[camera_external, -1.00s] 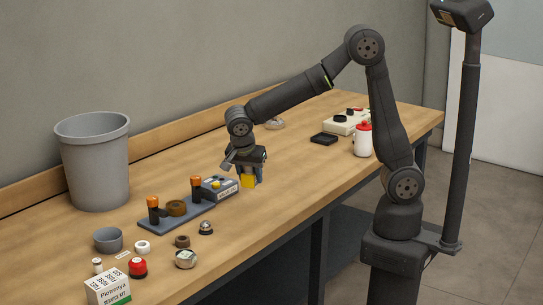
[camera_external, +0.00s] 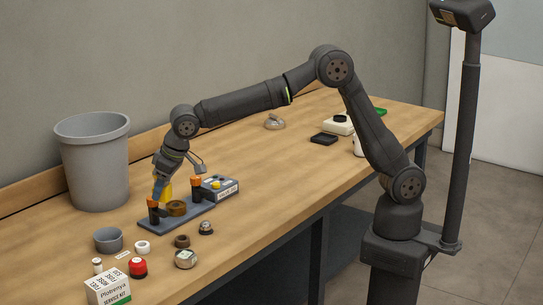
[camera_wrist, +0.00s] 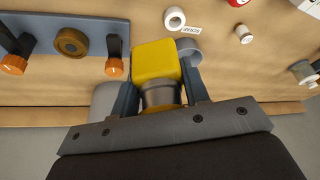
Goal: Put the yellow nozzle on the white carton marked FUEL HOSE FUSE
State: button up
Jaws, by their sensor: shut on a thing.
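The yellow nozzle (camera_wrist: 157,62) is held between the two fingers of my gripper (camera_wrist: 160,88) in the wrist view, with a grey metal collar on its near part. In the external view my gripper (camera_external: 161,190) is above the far left end of the grey-blue pump plate, partly hiding the nozzle (camera_external: 168,190). A white carton (camera_external: 108,289) stands at the table's front left with black print on top and a green band. Its front reads something like SERVICE KIT; the top print is too small to read surely. My gripper is behind and above it, well apart.
The plate (camera_external: 180,219) carries two orange-topped posts and a brown ring. A grey bowl (camera_external: 108,240), white ring (camera_external: 143,247), red-topped knob (camera_external: 138,267), small white cylinder (camera_external: 97,265) and metal part (camera_external: 186,259) lie near the carton. A grey bin (camera_external: 95,165) stands behind.

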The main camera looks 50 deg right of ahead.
jog(key=s+a+r+n+g+y, duration=0.1)
jog(key=a+n+g, duration=0.1)
jog(key=a+n, duration=0.5)
jog(key=s+a+r+n+g+y, duration=0.1)
jog(key=a+r+n+g+y, duration=0.1)
jog(key=a+n, duration=0.45)
send_over(109, 277)
jog(key=d, duration=0.2)
jog(key=shift+m, duration=0.35)
notch_tip(109, 277, down, 7)
jog(key=shift+a+r, duration=0.1)
jog(key=shift+a, duration=0.05)
jog(key=shift+f, duration=2)
jog(key=shift+f, duration=0.2)
jog(key=o, duration=1.1)
jog(key=shift+r, duration=0.1)
